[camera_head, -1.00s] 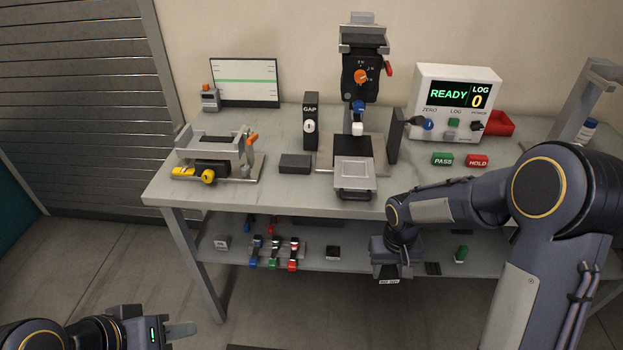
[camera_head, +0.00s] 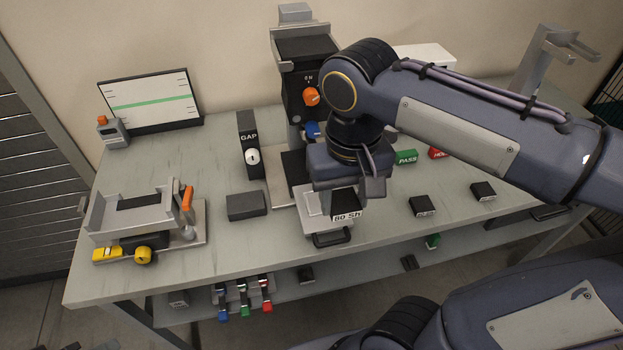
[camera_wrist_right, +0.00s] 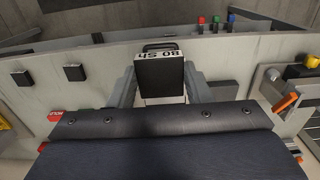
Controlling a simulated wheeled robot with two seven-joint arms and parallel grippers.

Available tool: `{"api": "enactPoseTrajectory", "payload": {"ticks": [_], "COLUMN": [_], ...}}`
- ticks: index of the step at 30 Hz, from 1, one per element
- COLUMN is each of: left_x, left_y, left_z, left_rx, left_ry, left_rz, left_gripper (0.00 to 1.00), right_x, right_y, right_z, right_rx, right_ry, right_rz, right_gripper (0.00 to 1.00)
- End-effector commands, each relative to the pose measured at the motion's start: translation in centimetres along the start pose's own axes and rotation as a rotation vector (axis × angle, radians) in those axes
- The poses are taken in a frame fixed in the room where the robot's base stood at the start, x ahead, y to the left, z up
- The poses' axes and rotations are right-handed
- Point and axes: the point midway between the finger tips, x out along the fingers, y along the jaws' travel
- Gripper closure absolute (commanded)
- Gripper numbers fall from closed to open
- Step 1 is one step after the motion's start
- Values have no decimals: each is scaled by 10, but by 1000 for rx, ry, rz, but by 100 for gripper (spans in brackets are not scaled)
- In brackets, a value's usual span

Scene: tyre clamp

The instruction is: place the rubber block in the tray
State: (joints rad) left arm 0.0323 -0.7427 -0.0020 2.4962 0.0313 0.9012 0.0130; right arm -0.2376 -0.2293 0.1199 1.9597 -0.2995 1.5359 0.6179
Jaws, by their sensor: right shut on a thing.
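The rubber block (camera_head: 347,216), dark with a white "80 Sh" label, is held in my right gripper (camera_head: 352,200). In the right wrist view the block (camera_wrist_right: 160,76) sits between the two fingers of the gripper (camera_wrist_right: 160,88), label toward the far side. The tray (camera_head: 312,226), a pale plate with a dark front handle, is below and around the block in the head view, partly hidden by my gripper. Whether the block touches the tray cannot be told. My left gripper is not in view.
The clamp stand (camera_head: 303,70) rises behind the tray, and the gap post (camera_head: 250,145) stands left of it. A dark block (camera_head: 246,206) lies left of the tray. Two small labelled blocks (camera_head: 422,206) (camera_head: 483,191) lie to the right. A metal fixture (camera_head: 140,220) stands at the left.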

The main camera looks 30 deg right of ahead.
Motion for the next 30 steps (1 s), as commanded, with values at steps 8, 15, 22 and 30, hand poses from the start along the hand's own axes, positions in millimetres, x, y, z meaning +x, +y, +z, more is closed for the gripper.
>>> {"api": "enactPoseTrajectory", "payload": {"ticks": [8, 15, 22, 30], "left_x": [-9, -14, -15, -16], "left_y": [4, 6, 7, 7], "left_z": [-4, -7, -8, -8], "left_rx": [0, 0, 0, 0], "left_ry": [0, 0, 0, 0], "left_rz": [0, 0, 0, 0], "left_gripper": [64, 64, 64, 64], "right_x": [27, 68, 90, 122], "right_y": [1, 2, 2, 2], "right_z": [-63, -109, -127, -133], "right_rx": [3, 2, 1, 1], "right_ry": [-8, -8, -2, -4], "right_rz": [5, 4, 2, 2], "right_gripper": [82, 82, 82, 82]}}
